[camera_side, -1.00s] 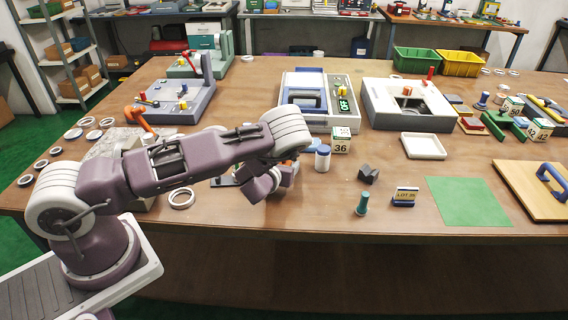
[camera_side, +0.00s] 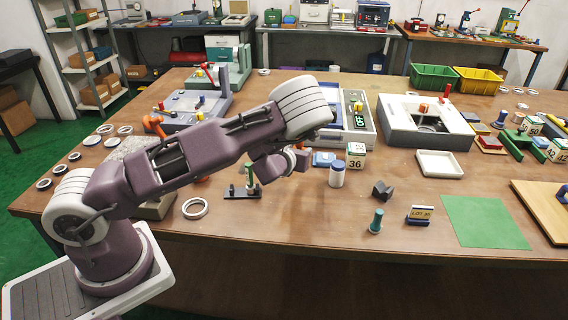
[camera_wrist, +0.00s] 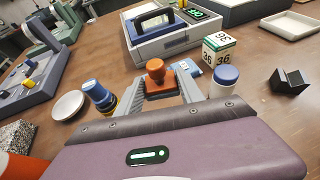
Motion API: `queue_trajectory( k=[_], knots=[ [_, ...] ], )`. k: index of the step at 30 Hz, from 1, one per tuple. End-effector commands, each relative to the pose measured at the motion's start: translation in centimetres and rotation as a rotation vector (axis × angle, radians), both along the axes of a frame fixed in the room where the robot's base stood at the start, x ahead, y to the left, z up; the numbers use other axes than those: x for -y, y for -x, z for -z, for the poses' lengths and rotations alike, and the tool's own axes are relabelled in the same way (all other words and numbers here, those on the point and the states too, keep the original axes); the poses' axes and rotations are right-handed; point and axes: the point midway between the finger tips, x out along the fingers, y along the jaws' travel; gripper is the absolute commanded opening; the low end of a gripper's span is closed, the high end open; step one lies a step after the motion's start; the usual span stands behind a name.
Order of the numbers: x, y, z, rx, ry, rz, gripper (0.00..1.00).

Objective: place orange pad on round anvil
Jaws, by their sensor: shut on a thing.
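The orange pad (camera_wrist: 160,88), a block with a round orange knob on top, sits between the two grey fingers of my gripper (camera_wrist: 158,90) in the wrist view. The fingers are shut on it. In the side view my gripper (camera_side: 288,163) is low over the table, left of the white jar, and the arm partly covers it. I cannot tell for sure which thing is the round anvil.
A blue-capped white jar (camera_side: 337,175) and a number cube (camera_side: 355,155) stand close right of my gripper. A black stand with a green post (camera_side: 250,180) is left of it. A blue-topped stamp (camera_wrist: 98,93) stands near the left finger. A green mat (camera_side: 485,221) lies clear at right.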

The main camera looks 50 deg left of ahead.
Motion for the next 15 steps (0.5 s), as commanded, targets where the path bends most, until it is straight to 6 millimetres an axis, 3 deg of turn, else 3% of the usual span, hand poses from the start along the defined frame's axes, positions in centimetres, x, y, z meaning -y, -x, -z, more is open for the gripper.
queue_trajectory(
  k=[3, 11, 15],
  knots=[
    [0.0, -0.1, -3.1, 0.008, 0.001, 0.000, 0.05],
    [0.0, 0.0, -8.4, 0.006, 0.002, -0.001, 0.05],
    [-2.9, 0.1, -8.0, -0.001, 0.004, -0.062, 0.05]
  ],
)
